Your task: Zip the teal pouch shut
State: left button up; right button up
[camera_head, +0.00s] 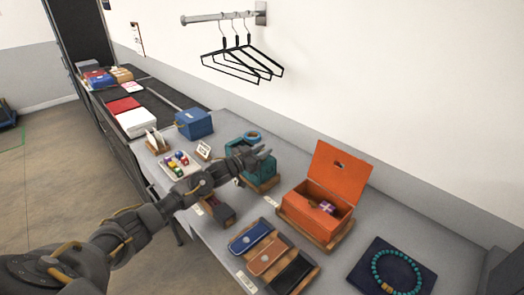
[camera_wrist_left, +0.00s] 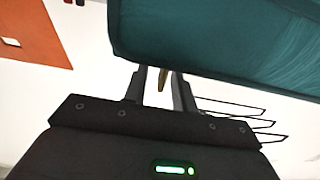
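The teal pouch (camera_head: 262,178) sits on a wooden stand on the counter, partly hidden behind my left gripper (camera_head: 258,158). In the left wrist view the pouch (camera_wrist_left: 225,45) fills the upper right, close to the fingertips. My left gripper (camera_wrist_left: 160,82) is open there, its two fingers apart. A small brass-coloured tab (camera_wrist_left: 162,78), which looks like the zip pull, hangs between the fingers with gaps beside it. How far the zip is closed cannot be seen. My right gripper is in neither view.
An open orange box (camera_head: 318,195) stands right of the pouch. A tray of glasses cases (camera_head: 268,257) lies in front, and a bead necklace (camera_head: 397,272) on a dark mat at lower right. A blue box (camera_head: 194,124) stands behind left. Hangers (camera_head: 240,62) hang above.

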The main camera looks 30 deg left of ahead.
pick_arm(q)
grip_shut()
jog(key=shift+a, duration=0.1)
